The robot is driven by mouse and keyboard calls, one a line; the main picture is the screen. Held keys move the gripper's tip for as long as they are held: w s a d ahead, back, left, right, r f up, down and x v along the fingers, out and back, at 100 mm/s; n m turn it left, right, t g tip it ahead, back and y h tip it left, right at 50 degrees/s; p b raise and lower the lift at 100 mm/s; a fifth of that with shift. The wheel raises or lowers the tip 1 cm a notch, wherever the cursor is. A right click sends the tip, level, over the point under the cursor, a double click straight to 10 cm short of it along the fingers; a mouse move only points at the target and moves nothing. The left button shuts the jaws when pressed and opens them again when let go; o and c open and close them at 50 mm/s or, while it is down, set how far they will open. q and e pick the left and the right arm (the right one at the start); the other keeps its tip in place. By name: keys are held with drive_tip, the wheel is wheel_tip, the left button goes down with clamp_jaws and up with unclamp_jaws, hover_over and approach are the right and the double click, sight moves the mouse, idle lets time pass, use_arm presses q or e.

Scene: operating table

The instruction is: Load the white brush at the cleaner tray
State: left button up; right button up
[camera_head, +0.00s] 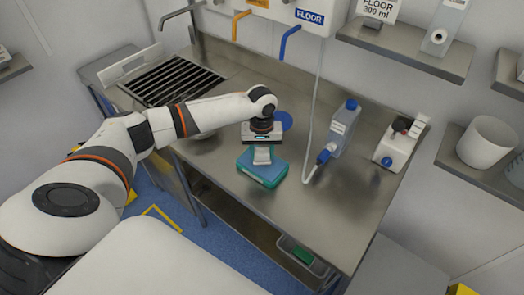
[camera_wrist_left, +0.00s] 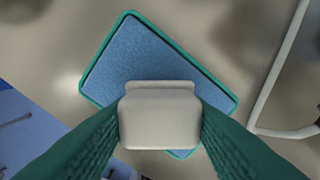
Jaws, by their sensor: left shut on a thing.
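My left gripper (camera_head: 262,150) points down over the metal counter. Its green fingers are shut on a white block-shaped piece (camera_wrist_left: 160,112), which I take to be the white brush; it also shows in the head view (camera_head: 262,156). Below it lies a flat rectangular tray with a green rim and a blue inside (camera_head: 270,174), which fits the cleaner tray. In the wrist view the white piece covers the near middle of this tray (camera_wrist_left: 150,55). I cannot tell whether they touch. My right gripper is out of view.
A hose with a blue nozzle (camera_head: 323,157) hangs just right of the tray. A blue-capped bottle (camera_head: 343,128) and a white device (camera_head: 396,148) stand further right. A blue round object (camera_head: 285,120) lies behind the gripper. A black grate (camera_head: 172,82) lies left. The front-right counter is clear.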

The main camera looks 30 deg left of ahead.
sight(263, 151)
use_arm(q)
drive_tip(key=shift+f, duration=0.5)
idle(0.5)
idle(1.2)
drive_tip(key=shift+s+f+p, duration=0.1)
drive_tip(key=shift+s+p, duration=0.05)
drive_tip(key=shift+p, duration=0.3)
idle(0.9)
wheel_tip(263, 151, up, 7)
drive_tip(key=p, duration=0.9)
drive_tip(key=shift+d, duration=0.1)
idle(0.8)
